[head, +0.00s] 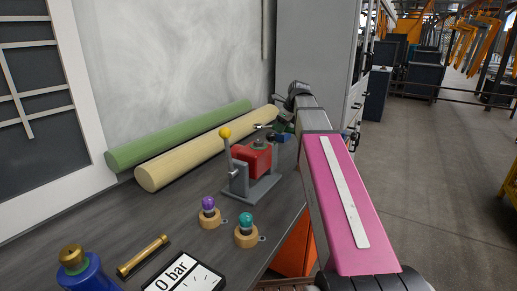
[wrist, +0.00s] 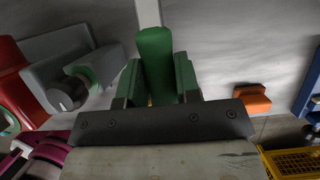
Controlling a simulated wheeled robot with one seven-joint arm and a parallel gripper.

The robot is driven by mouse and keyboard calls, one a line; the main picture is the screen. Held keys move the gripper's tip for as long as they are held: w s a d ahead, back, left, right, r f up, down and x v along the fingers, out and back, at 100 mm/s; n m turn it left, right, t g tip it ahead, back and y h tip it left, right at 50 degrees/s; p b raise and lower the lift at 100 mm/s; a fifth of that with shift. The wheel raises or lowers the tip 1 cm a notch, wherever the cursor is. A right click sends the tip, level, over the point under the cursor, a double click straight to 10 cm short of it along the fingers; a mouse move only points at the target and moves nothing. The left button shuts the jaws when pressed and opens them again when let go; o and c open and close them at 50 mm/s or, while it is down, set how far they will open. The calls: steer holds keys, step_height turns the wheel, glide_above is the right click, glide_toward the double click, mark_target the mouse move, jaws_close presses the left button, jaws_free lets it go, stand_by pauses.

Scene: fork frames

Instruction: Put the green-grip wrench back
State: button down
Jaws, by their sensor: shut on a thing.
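The green-grip wrench shows in the wrist view as a thick green handle (wrist: 155,62). My gripper (wrist: 157,85) is shut on that handle, one finger on each side. In the head view my gripper (head: 283,129) is small and partly hidden by my arm, just behind and right of the red block in a grey stand. A small metal end at its left may be the wrench's head, too small to be sure.
The grey stand with its red block (head: 256,160) and yellow-knobbed lever stands on the dark bench (head: 190,240). A green roll (head: 180,135) and a cream roll (head: 205,148) lie along the wall. Purple-knobbed (head: 208,205) and teal-knobbed (head: 246,225) pegs stand in front. Open floor lies right.

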steer(key=shift+f, duration=5)
steer(key=c, duration=0.8)
jaws_free()
